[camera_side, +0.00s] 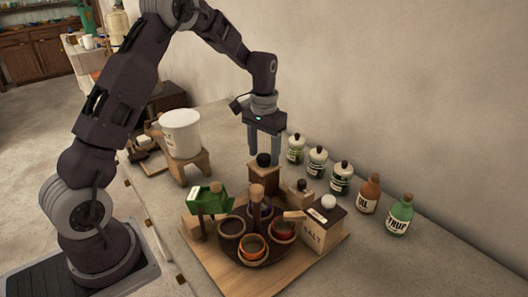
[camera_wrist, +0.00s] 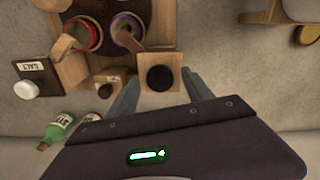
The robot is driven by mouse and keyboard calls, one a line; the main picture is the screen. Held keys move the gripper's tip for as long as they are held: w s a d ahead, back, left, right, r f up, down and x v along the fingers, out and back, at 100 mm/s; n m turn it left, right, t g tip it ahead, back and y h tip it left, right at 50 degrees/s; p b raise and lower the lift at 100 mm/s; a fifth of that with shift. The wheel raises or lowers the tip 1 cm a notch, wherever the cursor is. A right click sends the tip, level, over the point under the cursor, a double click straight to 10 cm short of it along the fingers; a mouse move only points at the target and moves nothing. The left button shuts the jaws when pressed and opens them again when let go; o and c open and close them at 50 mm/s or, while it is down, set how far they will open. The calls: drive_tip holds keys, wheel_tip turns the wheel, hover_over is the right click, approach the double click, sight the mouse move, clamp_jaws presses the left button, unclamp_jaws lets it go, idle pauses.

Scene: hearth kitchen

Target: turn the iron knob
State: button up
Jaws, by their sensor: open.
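The iron knob is a round black knob (camera_side: 264,159) on top of a small square wooden box, behind the bowl rack in the side view. In the wrist view the same knob (camera_wrist: 160,77) shows from above, on the box's pale wooden top (camera_wrist: 148,59). My gripper (camera_side: 266,152) points down over the box, open, with one finger on each side of the knob. In the wrist view its fingers lie left and right of the box, apart from the knob. Whether the tips reach down to the knob's height is hard to tell.
A round rack with several small bowls (camera_side: 252,248) stands close in front. A salt box (camera_side: 321,232) and a green box (camera_side: 208,201) flank it. Labelled jars and bottles (camera_side: 400,215) line the wall. A white bucket (camera_side: 181,134) stands on a wooden stand at left.

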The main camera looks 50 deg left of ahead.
sight(264, 156)
wheel_tip(264, 156, up, 7)
idle(0.3)
drive_tip(key=s+d+r+m+t, duration=0.1)
drive_tip(key=s+d+r+t, duration=0.2)
drive_tip(key=s+d+r, duration=0.7)
drive_tip(key=s+d+m+t, duration=0.1)
drive_tip(key=s+d+t, duration=0.1)
drive_tip(key=s, duration=1.6)
drive_tip(key=shift+s+d+t, duration=0.25)
drive_tip(key=shift+d+t, duration=0.05)
drive_tip(key=shift+d, duration=0.15)
drive_tip(key=shift+r, duration=0.1)
